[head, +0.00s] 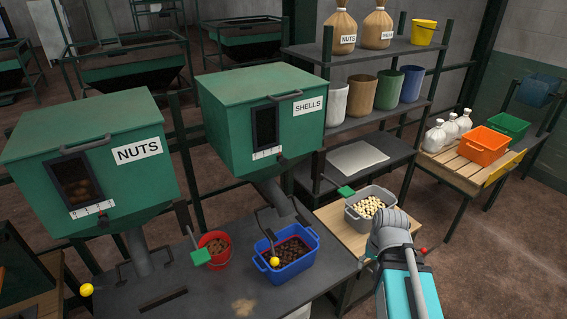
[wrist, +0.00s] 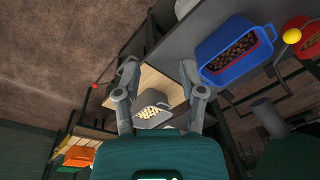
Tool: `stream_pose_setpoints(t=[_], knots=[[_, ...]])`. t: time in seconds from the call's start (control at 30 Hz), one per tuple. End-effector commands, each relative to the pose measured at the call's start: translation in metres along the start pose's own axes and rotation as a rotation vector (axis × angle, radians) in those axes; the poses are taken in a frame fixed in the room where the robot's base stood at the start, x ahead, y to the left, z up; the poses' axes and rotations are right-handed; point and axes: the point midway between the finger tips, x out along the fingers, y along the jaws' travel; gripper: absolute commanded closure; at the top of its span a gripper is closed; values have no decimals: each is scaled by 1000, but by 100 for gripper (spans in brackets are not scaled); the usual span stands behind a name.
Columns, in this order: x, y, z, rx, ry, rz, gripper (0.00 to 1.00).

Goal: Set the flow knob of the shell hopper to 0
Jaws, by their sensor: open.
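The shell hopper (head: 250,130) is a green box with a SHELLS label, left of the middle in the head view. Its front has a dark window and, below it, a white scale strip (head: 266,153). A small dark flow knob (head: 282,161) sits by the right end of the strip; its exact setting is too small to read. My arm is at the lower right of the head view, well right of and below the hopper. In the wrist view my gripper (wrist: 159,75) is open, with nothing between its fingers. The hopper's knob is not seen there.
The nuts hopper (head: 90,160) stands to the left. Below the shell hopper, a blue crate (head: 287,262) holds brown pieces beside a yellow-ball lever (head: 274,261). A red bucket (head: 216,247) and a grey bin (head: 366,211) stand nearby. Shelves (head: 365,52) rise behind.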

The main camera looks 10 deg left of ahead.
Motion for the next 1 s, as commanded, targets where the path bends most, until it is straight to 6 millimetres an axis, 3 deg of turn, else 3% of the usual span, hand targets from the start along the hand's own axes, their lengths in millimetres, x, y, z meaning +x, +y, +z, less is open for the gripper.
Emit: stream_pose_setpoints(t=[0.1,0.27,0.6,0.8,1.0], knots=[[4,-24,-14,71,52,-101,22],[3,-70,-37,223,124,-304,22],[-29,-159,-86,646,157,-806,22],[-58,-194,-112,926,79,-1101,22],[-86,-215,-136,1221,-73,-1378,22]])
